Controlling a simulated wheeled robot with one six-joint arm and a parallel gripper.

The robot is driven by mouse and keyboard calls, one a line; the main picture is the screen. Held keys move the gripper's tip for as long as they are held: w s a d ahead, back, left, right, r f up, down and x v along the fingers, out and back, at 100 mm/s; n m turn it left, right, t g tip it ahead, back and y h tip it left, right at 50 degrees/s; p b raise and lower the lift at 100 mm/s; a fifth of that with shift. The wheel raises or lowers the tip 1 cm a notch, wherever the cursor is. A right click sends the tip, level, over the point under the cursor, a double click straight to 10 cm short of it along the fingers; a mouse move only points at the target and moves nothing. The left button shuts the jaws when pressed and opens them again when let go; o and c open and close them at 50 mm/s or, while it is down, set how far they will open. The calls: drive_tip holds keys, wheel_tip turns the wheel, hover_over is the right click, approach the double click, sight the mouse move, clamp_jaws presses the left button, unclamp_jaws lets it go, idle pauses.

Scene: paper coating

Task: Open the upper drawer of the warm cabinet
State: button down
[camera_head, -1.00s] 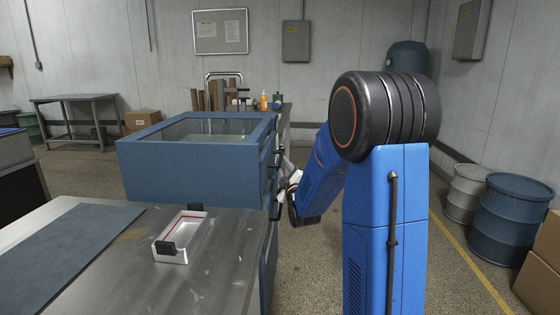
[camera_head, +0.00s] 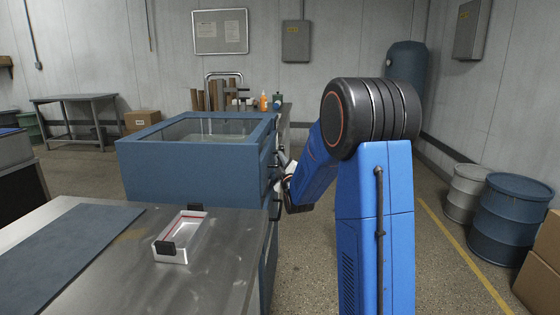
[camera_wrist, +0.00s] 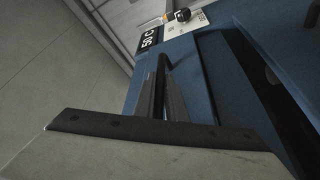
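The warm cabinet (camera_head: 190,170) is a blue box with a glass top, left of my arm in the head view. Its drawer front faces right, seen nearly edge-on, with dark handles (camera_head: 276,208) along it. My gripper (camera_head: 283,178) is at that front, at about the upper part, partly hidden by the cabinet edge and my wrist. In the wrist view, a black bar handle (camera_wrist: 159,85) stands close ahead by the blue front (camera_wrist: 205,70), below a "50 C" label (camera_wrist: 150,36). A dark gap shows beside the blue panel.
Open floor lies right of the cabinet.

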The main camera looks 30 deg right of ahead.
drive_tip(key=s+d, duration=0.8)
drive_tip(key=d, duration=0.4)
drive_tip(key=s+d, duration=0.9)
drive_tip(key=d, duration=0.4)
drive_tip(key=c, duration=1.8)
unclamp_jaws()
drive_tip(key=v, duration=1.7)
drive_tip(key=shift+s, duration=0.15)
